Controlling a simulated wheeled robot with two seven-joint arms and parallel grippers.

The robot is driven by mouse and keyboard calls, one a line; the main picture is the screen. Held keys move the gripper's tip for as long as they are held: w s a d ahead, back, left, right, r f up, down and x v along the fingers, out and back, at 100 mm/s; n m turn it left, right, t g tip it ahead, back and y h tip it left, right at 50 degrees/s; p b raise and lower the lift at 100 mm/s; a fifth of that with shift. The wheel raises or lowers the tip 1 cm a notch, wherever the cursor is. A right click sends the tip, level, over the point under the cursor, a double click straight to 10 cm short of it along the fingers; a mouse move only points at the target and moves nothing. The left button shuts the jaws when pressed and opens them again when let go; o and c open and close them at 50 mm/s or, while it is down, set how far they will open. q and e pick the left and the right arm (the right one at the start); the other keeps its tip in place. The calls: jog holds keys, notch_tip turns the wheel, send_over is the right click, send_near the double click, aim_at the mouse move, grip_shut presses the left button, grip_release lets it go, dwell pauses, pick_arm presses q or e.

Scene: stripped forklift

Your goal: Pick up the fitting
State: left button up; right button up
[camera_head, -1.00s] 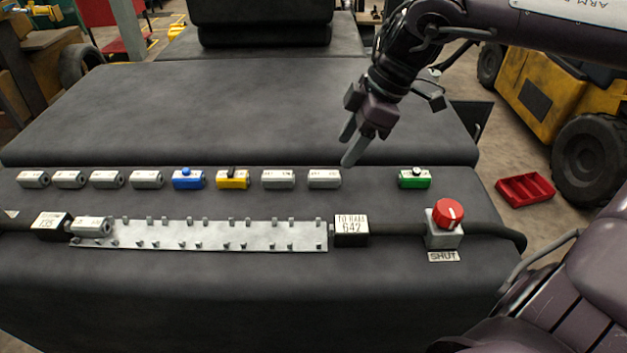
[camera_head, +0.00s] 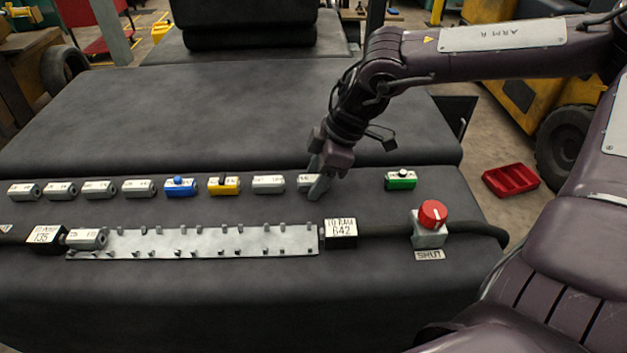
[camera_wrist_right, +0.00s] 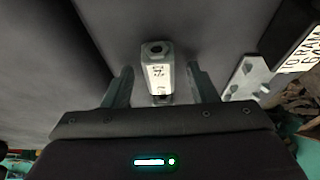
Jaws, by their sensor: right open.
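Several fittings stand in a row on the dark padded surface. The rightmost grey one (camera_head: 306,182) is partly hidden behind my right gripper (camera_head: 318,186), which is lowered over it. In the right wrist view this grey fitting (camera_wrist_right: 157,72), with a white label, lies between the two open fingers of the right gripper (camera_wrist_right: 160,88). Its near end reaches in between them, and I see a gap on each side. Other fittings in the row are grey (camera_head: 268,184), yellow (camera_head: 224,185), blue (camera_head: 180,187) and green (camera_head: 400,180). My left gripper is not in view.
A metal rack strip (camera_head: 200,242) with upright pegs lies in front of the row. One grey fitting (camera_head: 87,239) sits at its left end. A black block labelled 642 (camera_head: 340,233) and a red knob (camera_head: 433,213) are to the right. A red tray (camera_head: 511,179) lies on the floor.

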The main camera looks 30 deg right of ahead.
jog(key=c, duration=1.1)
jog(key=shift+c, duration=0.2)
jog(key=shift+r, duration=0.15)
